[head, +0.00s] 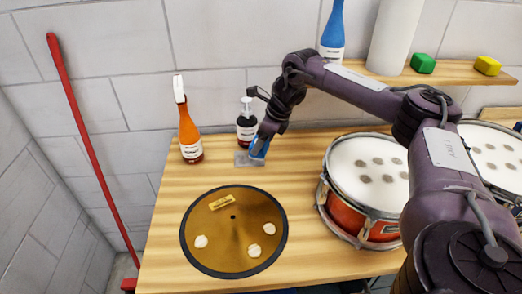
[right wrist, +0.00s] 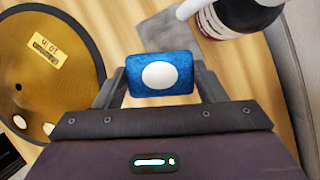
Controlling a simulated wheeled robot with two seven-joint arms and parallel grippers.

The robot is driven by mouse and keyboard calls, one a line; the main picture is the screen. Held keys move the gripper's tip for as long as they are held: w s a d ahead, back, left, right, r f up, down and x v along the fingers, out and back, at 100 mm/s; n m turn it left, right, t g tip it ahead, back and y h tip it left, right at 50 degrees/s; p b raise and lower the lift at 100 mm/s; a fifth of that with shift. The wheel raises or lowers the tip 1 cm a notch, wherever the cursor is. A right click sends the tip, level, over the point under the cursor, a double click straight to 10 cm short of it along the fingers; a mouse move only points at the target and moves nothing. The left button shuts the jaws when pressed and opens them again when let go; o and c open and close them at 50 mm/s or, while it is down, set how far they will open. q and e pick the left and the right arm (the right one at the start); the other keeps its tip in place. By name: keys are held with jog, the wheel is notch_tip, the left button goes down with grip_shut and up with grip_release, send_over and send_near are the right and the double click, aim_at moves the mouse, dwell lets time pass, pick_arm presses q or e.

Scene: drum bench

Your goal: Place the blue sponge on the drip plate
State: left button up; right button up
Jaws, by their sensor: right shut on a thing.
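The blue sponge (head: 259,148) is held in my right gripper (head: 264,138). In the right wrist view the sponge (right wrist: 160,74), with a white oval on its face, sits between both fingers of the gripper (right wrist: 161,88). A flat grey plate (head: 242,159), which looks like the drip plate, lies on the bench in front of the dark bottle. In the head view the sponge overlaps its right part; I cannot tell if they touch. The plate (right wrist: 163,33) shows beyond the sponge in the right wrist view. My left gripper is not in view.
A dark pump bottle (head: 247,124) stands right behind the plate, and an orange spray bottle (head: 188,130) to its left. A cymbal (head: 233,258) with white blobs lies in front. A red drum (head: 372,216) stands at right. Bare wood separates cymbal and drum.

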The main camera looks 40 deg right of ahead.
notch_tip(320, 180, down, 4)
jog(key=shift+f+p, duration=0.15)
jog(key=shift+p, duration=0.2)
jog(key=shift+f, duration=0.2)
jog(key=shift+f, duration=0.15)
jog(key=o, duration=1)
jog(key=shift+o, duration=0.2)
